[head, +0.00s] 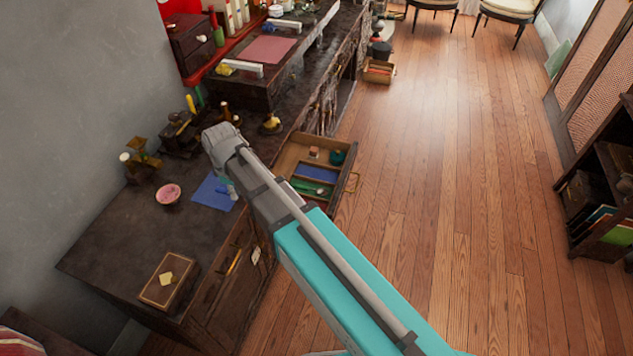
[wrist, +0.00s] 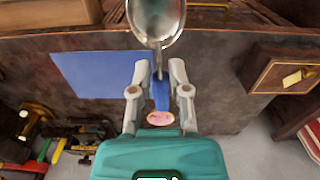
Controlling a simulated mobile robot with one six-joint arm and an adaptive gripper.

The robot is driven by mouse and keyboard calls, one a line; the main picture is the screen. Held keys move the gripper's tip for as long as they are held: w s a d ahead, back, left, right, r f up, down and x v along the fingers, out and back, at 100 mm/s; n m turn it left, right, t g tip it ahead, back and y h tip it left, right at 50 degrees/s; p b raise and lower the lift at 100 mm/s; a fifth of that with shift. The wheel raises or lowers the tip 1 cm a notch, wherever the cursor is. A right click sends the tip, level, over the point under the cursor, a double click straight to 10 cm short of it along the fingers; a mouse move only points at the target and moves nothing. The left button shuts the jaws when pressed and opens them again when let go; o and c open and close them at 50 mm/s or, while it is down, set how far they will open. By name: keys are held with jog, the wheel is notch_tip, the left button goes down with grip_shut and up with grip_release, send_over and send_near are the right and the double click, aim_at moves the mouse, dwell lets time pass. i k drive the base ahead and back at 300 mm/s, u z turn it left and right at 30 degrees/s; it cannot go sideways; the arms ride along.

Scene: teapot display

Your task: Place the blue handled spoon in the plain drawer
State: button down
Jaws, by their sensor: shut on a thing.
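My gripper (wrist: 160,88) is shut on the blue handle of the spoon (wrist: 161,97) in the wrist view. The spoon's silver bowl (wrist: 156,20) points to the top of that view. In the head view my gripper (head: 230,189) hangs above the dark counter, over the blue mat (head: 208,194); the spoon is hard to make out there. An open wooden drawer (head: 290,157) with dividers stands out from the counter, right of my gripper. It holds a blue-lined compartment and several small things. I cannot tell whether it is the plain drawer.
A pink bowl (head: 168,195) and a lidded box with a yellow note (head: 153,290) are on the counter (head: 110,235). A brass scale (head: 142,155) and dark tools stand by the wall. My arm partly covers the drawer front.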

aim_at(318, 176)
jog(key=k, duration=1.2)
jog(key=z, duration=0.2)
jog(key=i, duration=0.5)
jog(key=z, duration=0.9)
jog(key=i, duration=1.25)
jog(key=u, duration=0.4)
jog(key=i, duration=0.65)
jog(key=u, duration=0.7)
